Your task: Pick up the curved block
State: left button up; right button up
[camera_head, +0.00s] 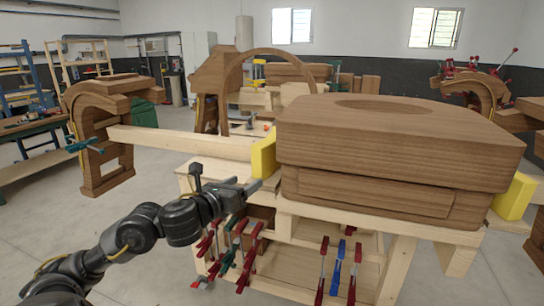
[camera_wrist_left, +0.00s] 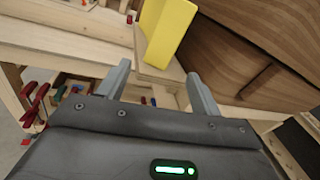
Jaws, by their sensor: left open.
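A yellow block (camera_head: 262,158) stands upright on the wooden bench, against the left side of the large wooden form (camera_head: 385,140). Its outline in the head view looks slightly curved. In the left wrist view the yellow block (camera_wrist_left: 170,32) is just beyond the fingertips, its lower end between them in the picture. My left gripper (camera_head: 254,186) is open and empty, close to the block's lower front; its open fingers also show in the left wrist view (camera_wrist_left: 160,80). Whether a finger touches the block cannot be told. My right gripper is not in view.
A second yellow block (camera_head: 513,197) sits at the form's right side. A long light beam (camera_head: 180,142) extends left from the bench. Red, green and blue clamps (camera_head: 338,268) hang below the bench top. A curved wooden form (camera_head: 97,130) stands at the left.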

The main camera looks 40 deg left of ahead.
aim_at(257, 163)
pick_arm(q)
jog(key=r, duration=0.1)
jog(key=w+r+m, duration=0.1)
jog(key=r+m, duration=0.1)
jog(key=shift+w+a+t+h, duration=0.15)
jog(key=shift+w+t+h, duration=0.15)
jog(key=shift+w+t, duration=0.1)
jog(key=w+p, duration=0.1)
jog(key=w, duration=0.3)
jog(key=shift+w+a+f, duration=0.1)
jog(key=shift+w+a, duration=0.05)
jog(key=shift+w, duration=0.25)
jog(key=w+p, duration=0.1)
jog(key=w, duration=0.1)
jog(key=w+p, duration=0.1)
jog(key=shift+w+a, duration=0.35)
jog(key=shift+a, duration=0.05)
jog(key=shift+w+f, duration=0.1)
jog(key=shift+w, duration=0.45)
jog(key=shift+s, duration=0.15)
jog(key=shift+c, duration=0.8)
jog(key=c, duration=1)
jog(key=shift+c, duration=1.1)
